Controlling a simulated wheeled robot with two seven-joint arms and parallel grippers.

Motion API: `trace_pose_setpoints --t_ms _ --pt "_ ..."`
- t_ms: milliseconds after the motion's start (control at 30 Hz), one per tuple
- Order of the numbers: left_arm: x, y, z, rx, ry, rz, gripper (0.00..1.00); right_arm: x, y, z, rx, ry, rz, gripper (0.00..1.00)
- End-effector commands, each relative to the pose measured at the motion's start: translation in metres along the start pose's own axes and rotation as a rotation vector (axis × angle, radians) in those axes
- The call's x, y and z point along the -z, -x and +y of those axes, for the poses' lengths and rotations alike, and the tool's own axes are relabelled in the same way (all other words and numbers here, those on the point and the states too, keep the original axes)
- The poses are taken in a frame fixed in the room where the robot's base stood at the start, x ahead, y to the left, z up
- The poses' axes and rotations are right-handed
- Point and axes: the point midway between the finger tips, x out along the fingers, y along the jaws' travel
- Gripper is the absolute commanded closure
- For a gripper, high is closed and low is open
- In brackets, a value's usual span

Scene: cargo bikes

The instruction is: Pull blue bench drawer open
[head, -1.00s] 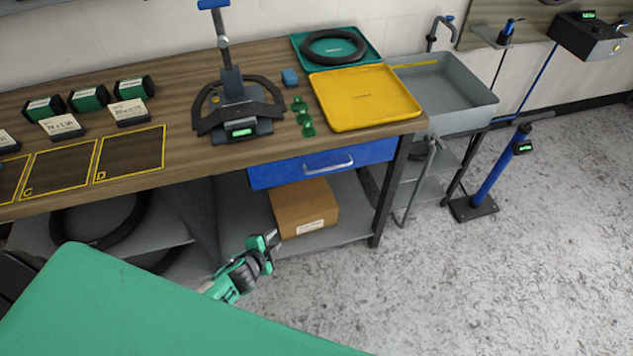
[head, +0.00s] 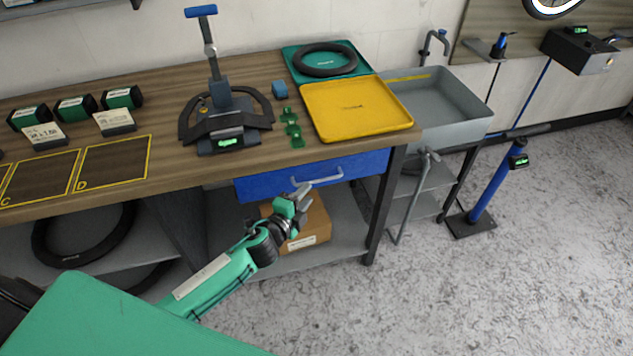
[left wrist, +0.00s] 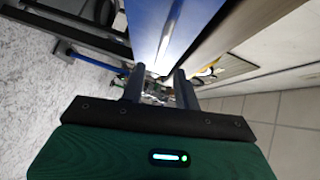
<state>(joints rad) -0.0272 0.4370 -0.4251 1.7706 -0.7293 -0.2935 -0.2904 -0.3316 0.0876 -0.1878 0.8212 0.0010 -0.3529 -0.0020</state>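The blue drawer (head: 262,186) sits under the right end of the wooden bench (head: 170,175), and its front looks flush with the bench edge. Its pale bar handle (head: 328,178) runs across the front. My left gripper (head: 304,196) is just in front of and below the handle's left part, its fingers apart. In the left wrist view, the two fingers (left wrist: 158,80) are spread, with the blue drawer front (left wrist: 145,20) and a bright handle bar (left wrist: 168,38) ahead. Nothing is visibly held, and contact with the handle cannot be told. My right gripper is not in view.
A cardboard box (head: 312,225) stands on the lower shelf behind my left gripper. A dark bench leg (head: 384,205) is right of the drawer. A yellow tray (head: 355,108) lies on the bench above.

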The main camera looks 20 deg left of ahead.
Motion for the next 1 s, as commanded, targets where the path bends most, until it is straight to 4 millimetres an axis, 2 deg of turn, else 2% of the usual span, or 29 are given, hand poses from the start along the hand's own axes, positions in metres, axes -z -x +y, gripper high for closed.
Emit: trace_pose_setpoints --t_ms 200,400,800,833,1000 --pt "0.0 -0.038 -0.001 0.001 0.002 0.0 0.68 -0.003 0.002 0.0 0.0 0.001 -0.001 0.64" --pt "0.0 -0.06 0.0 0.0 0.001 -0.001 0.68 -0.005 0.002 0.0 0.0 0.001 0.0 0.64" --pt "0.0 -0.068 0.0 0.0 0.001 0.0 0.68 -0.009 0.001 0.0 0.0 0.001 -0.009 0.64" --pt "0.0 -0.067 0.0 0.0 0.001 0.0 0.7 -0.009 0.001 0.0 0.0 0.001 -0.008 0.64" --pt "0.0 -0.067 0.0 0.0 0.001 0.0 1.0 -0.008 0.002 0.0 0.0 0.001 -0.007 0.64"
